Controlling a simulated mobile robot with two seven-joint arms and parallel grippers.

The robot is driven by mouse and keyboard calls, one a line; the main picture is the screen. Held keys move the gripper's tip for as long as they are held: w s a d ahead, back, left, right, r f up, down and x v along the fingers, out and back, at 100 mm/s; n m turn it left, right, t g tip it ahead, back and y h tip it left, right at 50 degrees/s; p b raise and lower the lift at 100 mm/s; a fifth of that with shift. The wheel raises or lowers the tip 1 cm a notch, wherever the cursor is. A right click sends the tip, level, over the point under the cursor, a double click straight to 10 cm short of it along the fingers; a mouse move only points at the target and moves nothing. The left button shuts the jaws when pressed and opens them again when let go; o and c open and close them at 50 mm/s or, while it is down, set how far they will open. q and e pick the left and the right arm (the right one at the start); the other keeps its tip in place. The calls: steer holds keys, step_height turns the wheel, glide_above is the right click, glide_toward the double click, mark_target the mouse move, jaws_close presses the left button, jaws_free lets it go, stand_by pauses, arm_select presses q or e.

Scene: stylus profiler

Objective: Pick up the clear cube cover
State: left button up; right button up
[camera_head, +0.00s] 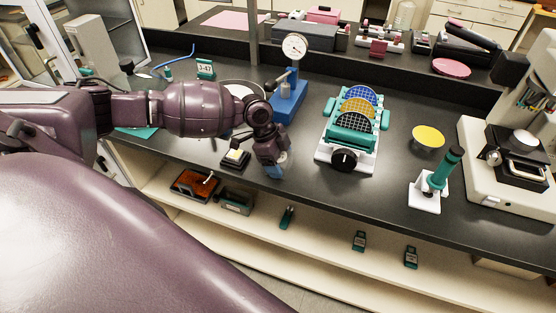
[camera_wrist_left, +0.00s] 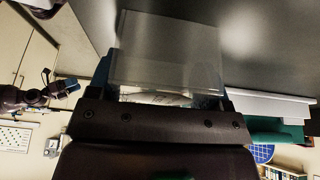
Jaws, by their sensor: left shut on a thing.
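The clear cube cover (camera_wrist_left: 165,50) shows large in the left wrist view as a see-through box with straight edges. It is between the fingers of my left gripper (camera_wrist_left: 165,88), which is shut on it. In the head view my left gripper (camera_head: 273,168) points down near the front edge of the black bench. The cover is hard to make out there. A small black base with a pale block (camera_head: 235,158) sits on the bench just left of the gripper. My right gripper (camera_wrist_left: 68,86) shows small in the left wrist view, too small to tell its state.
A blue dial gauge stand (camera_head: 288,98) is behind the gripper. A teal wafer rack (camera_head: 350,130) with a black knob stands to its right. Further right are a yellow disc (camera_head: 428,137), a green-handled tool on a white stand (camera_head: 432,182) and a profiler (camera_head: 510,165). An open shelf (camera_head: 320,235) lies below.

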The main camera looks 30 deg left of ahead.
arm_select(q)
step_height(320, 180, up, 9)
steer(key=shift+r, duration=0.1)
step_height(320, 180, up, 11)
arm_select(e)
steer(key=shift+w+r, duration=0.1)
steer(key=shift+r, duration=0.1)
